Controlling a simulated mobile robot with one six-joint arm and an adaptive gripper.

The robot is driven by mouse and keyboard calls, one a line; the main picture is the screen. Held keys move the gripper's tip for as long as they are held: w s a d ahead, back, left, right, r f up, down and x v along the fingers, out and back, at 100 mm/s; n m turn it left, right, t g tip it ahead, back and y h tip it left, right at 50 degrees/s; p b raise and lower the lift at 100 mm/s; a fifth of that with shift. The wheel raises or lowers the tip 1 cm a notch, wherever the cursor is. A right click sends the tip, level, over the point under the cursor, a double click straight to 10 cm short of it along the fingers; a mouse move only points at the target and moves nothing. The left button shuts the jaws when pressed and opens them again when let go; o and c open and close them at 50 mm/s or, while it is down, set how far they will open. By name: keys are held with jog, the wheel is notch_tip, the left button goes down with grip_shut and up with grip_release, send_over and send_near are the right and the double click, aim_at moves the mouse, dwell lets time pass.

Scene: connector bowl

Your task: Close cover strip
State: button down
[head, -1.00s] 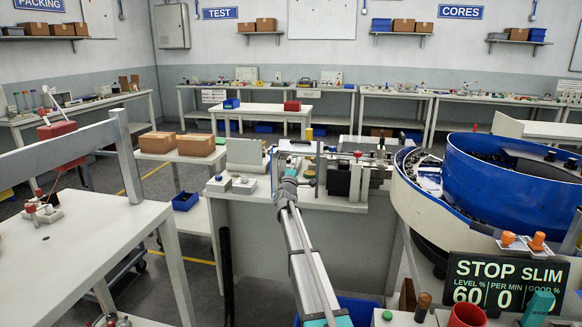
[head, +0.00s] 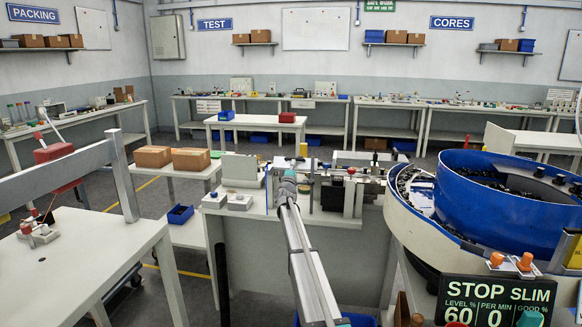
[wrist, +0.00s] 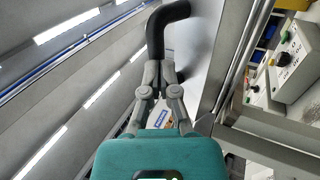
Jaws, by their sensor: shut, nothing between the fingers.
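My gripper shows in the wrist view (wrist: 162,75) with its grey fingers closed together and nothing between them. A bent black bar (wrist: 168,28) is just past the fingertips; I cannot tell whether they touch it. In the head view my arm reaches forward to the station bench (head: 285,218), where the gripper end is small and its fingers are not clear. Black and grey station parts (head: 333,195) stand on the bench just right of it. I cannot pick out the cover strip for certain in either view.
The blue feeder bowl (head: 500,190) stands close on the right, with a display reading STOP SLIM (head: 497,300) before it. A white table (head: 85,250) with a grey rail is at the left. A control box with buttons (wrist: 295,62) is right in the wrist view.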

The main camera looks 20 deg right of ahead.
jog(key=shift+r, duration=0.15)
dwell(0.3)
